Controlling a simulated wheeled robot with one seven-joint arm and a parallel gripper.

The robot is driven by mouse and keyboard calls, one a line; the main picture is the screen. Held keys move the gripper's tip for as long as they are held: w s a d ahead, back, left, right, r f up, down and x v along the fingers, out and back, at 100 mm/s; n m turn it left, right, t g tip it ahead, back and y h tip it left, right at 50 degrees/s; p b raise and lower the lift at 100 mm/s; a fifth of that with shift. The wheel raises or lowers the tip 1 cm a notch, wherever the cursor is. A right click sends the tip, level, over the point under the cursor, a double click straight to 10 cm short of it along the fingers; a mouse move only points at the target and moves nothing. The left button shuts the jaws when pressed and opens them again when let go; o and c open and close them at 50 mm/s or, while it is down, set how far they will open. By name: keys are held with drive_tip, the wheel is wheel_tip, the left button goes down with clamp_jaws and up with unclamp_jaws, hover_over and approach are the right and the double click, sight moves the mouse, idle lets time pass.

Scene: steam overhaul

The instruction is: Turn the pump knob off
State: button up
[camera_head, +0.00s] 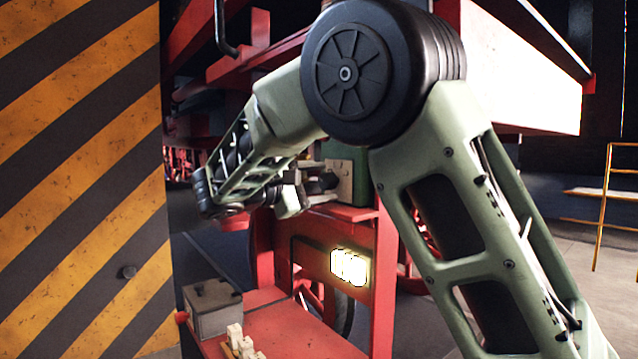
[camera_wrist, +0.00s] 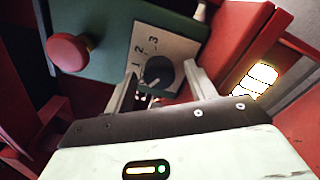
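The pump knob (camera_wrist: 158,70) is a small round black dial on a pale plate (camera_wrist: 172,45) marked 1, 2 and 3, fixed to a green box (camera_wrist: 108,42). A pale mark shows low on the knob; I cannot tell clearly which setting it points to. My gripper (camera_wrist: 161,68) is open, with one finger on each side of the knob and a gap visible at both sides. In the head view the pale plate (camera_head: 338,181) and green box (camera_head: 345,155) show beyond my gripper (camera_head: 308,193); the knob's face is hard to make out there.
A red round button (camera_wrist: 68,52) sits left of the plate. A bright lamp (camera_head: 349,267) is on the red frame below. A red bench (camera_head: 285,325) holds a grey box (camera_head: 212,308) and pale blocks (camera_head: 240,343). A striped yellow-black panel (camera_head: 80,180) stands close at left.

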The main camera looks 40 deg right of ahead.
drive_tip(key=a+b, duration=0.5)
drive_tip(key=a, duration=1.2)
drive_tip(key=shift+s+a, duration=0.2)
drive_tip(key=shift+s, duration=0.15)
drive_tip(key=s+f+n+t+y+b, duration=0.15)
drive_tip(key=s+f+y, duration=0.3)
drive_tip(key=f, duration=0.65)
drive_tip(key=s+f+n+g+y+b, duration=0.1)
drive_tip(key=s+f+n+y+b, duration=0.3)
drive_tip(key=f, duration=0.6)
drive_tip(key=s+a+f+m+y, duration=0.1)
drive_tip(key=s+a+f+y, duration=0.1)
drive_tip(key=s+f, duration=0.3)
drive_tip(key=s+a+f+m+y, duration=0.2)
drive_tip(key=s+a+f+y, duration=0.1)
drive_tip(key=s, duration=0.6)
drive_tip(key=s+a+f+m+g+y, duration=0.1)
drive_tip(key=s+a+f+y, duration=0.1)
drive_tip(key=s+f+y, duration=0.3)
wheel_tip(320, 180, down, 3)
drive_tip(key=shift+s+a, duration=0.35)
drive_tip(key=shift+s, duration=0.75)
